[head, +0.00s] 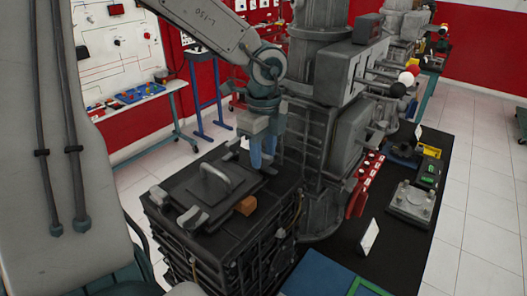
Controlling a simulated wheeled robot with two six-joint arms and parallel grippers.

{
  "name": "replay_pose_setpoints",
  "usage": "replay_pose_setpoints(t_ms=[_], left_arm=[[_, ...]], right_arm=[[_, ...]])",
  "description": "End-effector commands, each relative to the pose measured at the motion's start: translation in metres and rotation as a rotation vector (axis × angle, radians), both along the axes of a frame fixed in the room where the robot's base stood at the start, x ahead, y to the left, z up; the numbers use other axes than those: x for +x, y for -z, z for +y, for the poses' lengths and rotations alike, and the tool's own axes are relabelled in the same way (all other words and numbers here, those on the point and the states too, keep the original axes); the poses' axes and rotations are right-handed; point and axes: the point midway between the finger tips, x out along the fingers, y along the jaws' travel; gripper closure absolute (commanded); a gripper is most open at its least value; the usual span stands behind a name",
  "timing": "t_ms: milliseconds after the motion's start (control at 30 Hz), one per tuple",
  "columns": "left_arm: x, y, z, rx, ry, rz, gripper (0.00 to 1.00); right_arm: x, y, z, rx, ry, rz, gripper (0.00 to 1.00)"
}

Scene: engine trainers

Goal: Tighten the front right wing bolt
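A dark metal box (225,252) with a flat lid and a pale arched handle (215,179) stands in the middle of the head view. Grey wing-shaped pieces sit at the lid's edges, one at the front (192,219) and one at its left corner (159,195). A small grey piece (270,169) shows at the right side, by my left fingertips. My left gripper (262,155) points down over that side, its blue fingertips close together. Whether they touch or grip the piece cannot be made out. My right gripper is not in view.
A grey machine column (323,150) with levers rises close to the right of the gripper. A black bench (400,225) with parts runs along the right.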

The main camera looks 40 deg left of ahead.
Motion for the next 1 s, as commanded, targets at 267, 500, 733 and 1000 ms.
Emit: replay_pose_setpoints(t_ms=[267,500,733,1000], left_arm=[[0.000,0.001,0.000,0.000,0.000,0.000,0.79],[0.000,0.001,0.000,0.000,0.001,0.000,1.00],[0.000,0.003,0.000,0.001,0.030,0.000,1.00],[0.000,0.006,0.000,0.002,0.177,-0.001,1.00]], right_arm=[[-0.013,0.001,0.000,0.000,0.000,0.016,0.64],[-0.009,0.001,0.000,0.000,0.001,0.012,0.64],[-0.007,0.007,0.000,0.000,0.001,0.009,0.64],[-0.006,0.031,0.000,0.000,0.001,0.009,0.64]])
